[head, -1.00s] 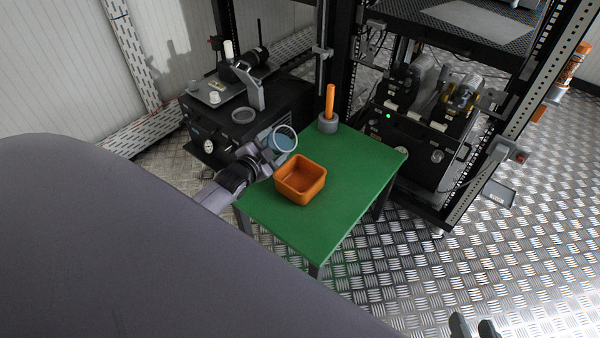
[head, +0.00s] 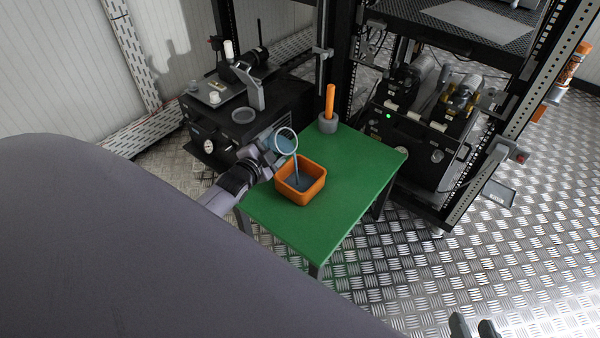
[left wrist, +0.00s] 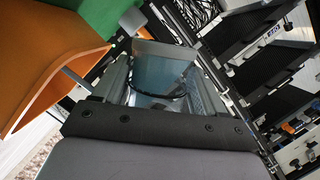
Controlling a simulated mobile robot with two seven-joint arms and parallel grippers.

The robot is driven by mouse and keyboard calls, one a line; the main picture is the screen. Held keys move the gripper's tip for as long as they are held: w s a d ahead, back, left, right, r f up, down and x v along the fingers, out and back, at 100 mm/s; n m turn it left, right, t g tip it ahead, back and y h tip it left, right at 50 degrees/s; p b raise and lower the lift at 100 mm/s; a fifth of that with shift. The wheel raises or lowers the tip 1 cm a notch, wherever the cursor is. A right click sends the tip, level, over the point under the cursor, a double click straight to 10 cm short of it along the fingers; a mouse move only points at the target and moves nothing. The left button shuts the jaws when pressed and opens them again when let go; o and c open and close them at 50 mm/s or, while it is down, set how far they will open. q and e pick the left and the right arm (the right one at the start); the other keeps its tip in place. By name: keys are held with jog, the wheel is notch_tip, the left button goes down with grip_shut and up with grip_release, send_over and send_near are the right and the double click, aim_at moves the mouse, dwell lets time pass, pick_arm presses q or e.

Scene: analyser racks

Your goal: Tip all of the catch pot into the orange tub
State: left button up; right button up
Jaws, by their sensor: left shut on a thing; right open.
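The catch pot (head: 286,141) is a clear round cup with a pale rim, tilted over the orange tub (head: 317,187). Blue-grey liquid runs from its rim in a thin stream (head: 296,170) into the tub, where a grey-blue pool covers the bottom. My left gripper (head: 268,148) is shut on the pot, above and left of the tub. In the left wrist view the pot (left wrist: 160,68) sits between the fingers with bluish liquid in it, and the orange tub (left wrist: 45,50) is at the left. My right gripper (head: 473,328) is open at the bottom edge, far from the table.
The tub stands on a green table (head: 340,215). A grey holder with an upright orange handle (head: 330,103) is at the table's back corner. A black instrument (head: 228,125) is behind left, and a rack with pumps (head: 430,120) behind right. The table's front right is clear.

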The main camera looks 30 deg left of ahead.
pick_arm(q)
jog(key=shift+f+m, duration=0.1)
jog(key=shift+m, duration=0.2)
jog(key=shift+r+m+y, duration=0.4)
jog(key=shift+m, duration=0.3)
dwell(0.9)
jog(key=shift+d+f+m+t, duration=0.15)
jog(key=shift+f+m+t, duration=0.15)
jog(key=shift+m+t, duration=0.3)
dwell(0.8)
jog(key=shift+s+d+r+m, duration=0.1)
jog(key=shift+d+r+m, duration=0.3)
jog(key=shift+d+m, duration=0.45)
dwell(0.4)
jog(key=shift+d+f+m+t+y, duration=0.1)
jog(key=shift+f+m+t+y, duration=0.25)
jog(key=shift+m, duration=0.4)
dwell(0.5)
